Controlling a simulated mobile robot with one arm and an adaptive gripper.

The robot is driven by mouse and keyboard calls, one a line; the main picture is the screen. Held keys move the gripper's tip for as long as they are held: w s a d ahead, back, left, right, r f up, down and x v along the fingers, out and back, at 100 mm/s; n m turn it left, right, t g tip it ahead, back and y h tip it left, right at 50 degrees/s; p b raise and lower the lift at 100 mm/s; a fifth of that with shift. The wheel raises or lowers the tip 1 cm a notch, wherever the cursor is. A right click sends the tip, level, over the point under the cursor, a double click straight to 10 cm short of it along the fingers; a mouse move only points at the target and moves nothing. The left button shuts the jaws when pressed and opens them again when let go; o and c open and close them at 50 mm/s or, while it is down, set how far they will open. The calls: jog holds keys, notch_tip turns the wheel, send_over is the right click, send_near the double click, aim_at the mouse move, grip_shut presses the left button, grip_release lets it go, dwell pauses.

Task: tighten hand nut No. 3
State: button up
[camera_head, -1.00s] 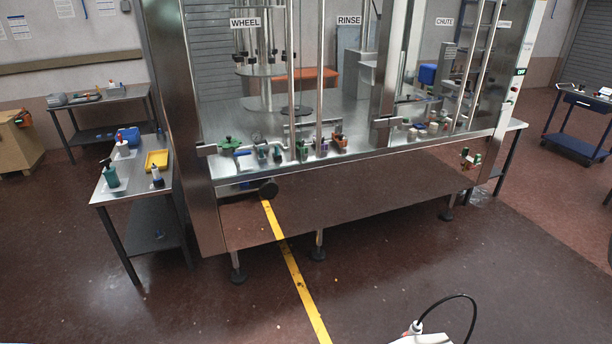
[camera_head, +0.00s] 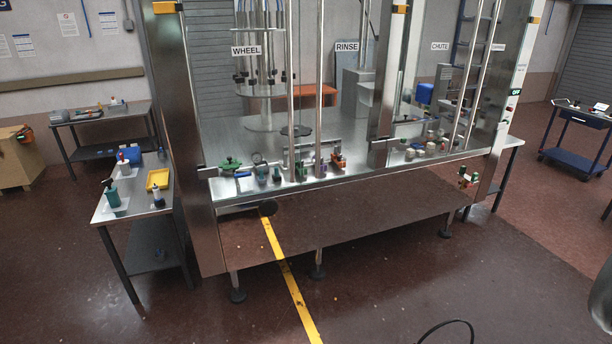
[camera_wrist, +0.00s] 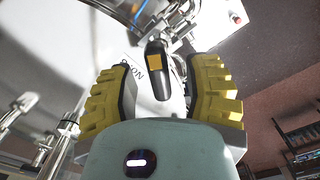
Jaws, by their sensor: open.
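No hand nut numbered 3 can be picked out in either view. In the head view, a row of small coloured fittings, with a green knob (camera_head: 230,164) at its left end, stands along the front ledge of the steel machine (camera_head: 340,205); they are too small to identify. In the wrist view my gripper (camera_wrist: 162,72) is open, with its yellow ribbed fingers spread apart. A black handle with a yellow patch (camera_wrist: 156,72) shows between the fingers; I cannot tell whether it is touched. Behind it is a pale metal surface with partly hidden lettering. My gripper is outside the head view.
A side table (camera_head: 110,210) with bottles and a yellow tray (camera_head: 157,179) stands left of the machine. A blue trolley (camera_head: 575,155) is at the right. The floor in front of the machine is open, with a yellow stripe (camera_head: 285,270). A dark cable shows at the bottom edge.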

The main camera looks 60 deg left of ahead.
jog(key=shift+f, duration=0.1)
jog(key=shift+o, duration=0.4)
jog(key=shift+d, duration=0.1)
grip_shut()
